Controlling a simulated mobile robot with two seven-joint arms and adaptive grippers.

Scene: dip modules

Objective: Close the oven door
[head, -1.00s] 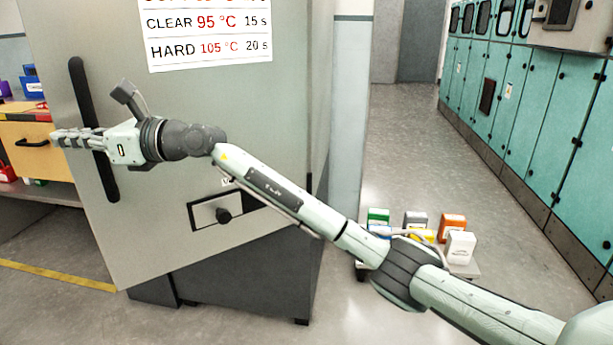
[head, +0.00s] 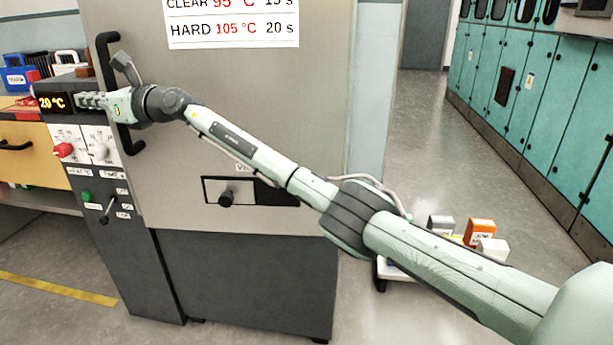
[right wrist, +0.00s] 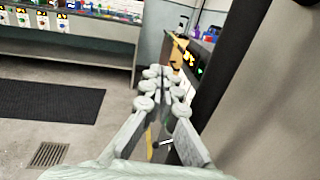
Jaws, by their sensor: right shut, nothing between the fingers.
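The oven door (head: 270,110) is a large grey panel with a white temperature sign on it. It lies flush or nearly flush with the oven front; I cannot tell whether a small gap remains. Its black vertical handle (head: 106,52) is at the left edge. My right gripper (head: 80,100) is shut and empty, crossing in front of the handle and pointing left. In the right wrist view, the shut fingers (right wrist: 165,80) point away beside the dark handle (right wrist: 232,55). I cannot tell whether they touch it. My left gripper is not in view.
The oven's control panel (head: 92,165), with a 20 °C display (head: 53,103), stands left of the door. A workbench with a yellow drawer (head: 25,150) is farther left. A low cart (head: 400,270) with small boxes is at right. Teal cabinets (head: 510,100) line the aisle.

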